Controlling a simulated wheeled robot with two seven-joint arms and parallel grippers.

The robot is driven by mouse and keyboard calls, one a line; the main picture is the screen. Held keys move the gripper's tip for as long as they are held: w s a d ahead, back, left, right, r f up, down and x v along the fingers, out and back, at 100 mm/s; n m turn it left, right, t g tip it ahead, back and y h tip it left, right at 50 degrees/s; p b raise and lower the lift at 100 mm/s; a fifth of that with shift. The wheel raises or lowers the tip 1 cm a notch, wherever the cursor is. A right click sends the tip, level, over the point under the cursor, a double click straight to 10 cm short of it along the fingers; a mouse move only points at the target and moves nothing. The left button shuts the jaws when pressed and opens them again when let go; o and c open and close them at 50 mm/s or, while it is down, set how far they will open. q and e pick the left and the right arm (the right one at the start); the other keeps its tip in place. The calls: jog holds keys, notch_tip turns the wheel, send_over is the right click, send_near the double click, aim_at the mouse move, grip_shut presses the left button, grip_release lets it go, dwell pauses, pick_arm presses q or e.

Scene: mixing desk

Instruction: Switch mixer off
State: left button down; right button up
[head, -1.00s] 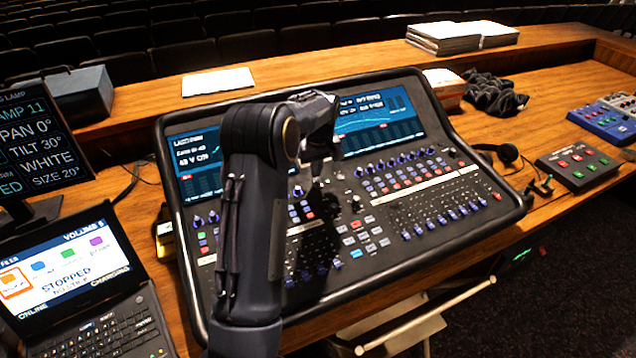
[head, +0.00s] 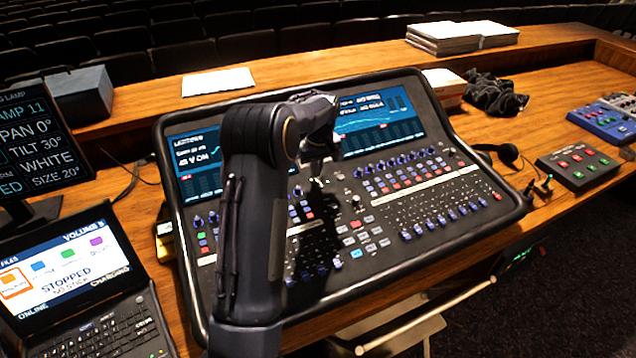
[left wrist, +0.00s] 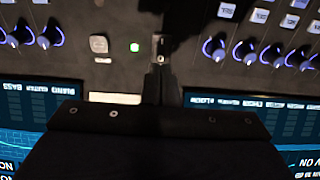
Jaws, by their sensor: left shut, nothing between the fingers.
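The mixer (head: 440,234) is a large black console, tilted on the wooden desk, with two lit blue screens (head: 379,115) and rows of knobs and buttons. My left gripper (head: 318,178) is low over its middle, just below the gap between the screens. In the left wrist view the shut, empty left fingers (left wrist: 165,62) point at the panel. Beside them are a small lit green lamp (left wrist: 134,47) and a pale square button (left wrist: 98,44). I cannot tell whether the fingertips touch the panel. My left arm hides part of the left screen and knobs. The right gripper is not in view.
A laptop (head: 90,318) reading "STOPPED" and a monitor (head: 38,145) stand at the left. A grey button box (head: 578,168), a blue box (head: 600,124) and black cloth (head: 495,97) lie at the right. White paper (head: 218,82) lies behind the mixer.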

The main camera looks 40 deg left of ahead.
aim_at(316, 181)
pick_arm(q)
jog(key=shift+f+b, duration=0.65)
jog(key=shift+f, duration=0.3)
dwell(0.6)
notch_tip(316, 181, up, 7)
jog(key=p, duration=0.5)
dwell(0.4)
dwell(0.4)
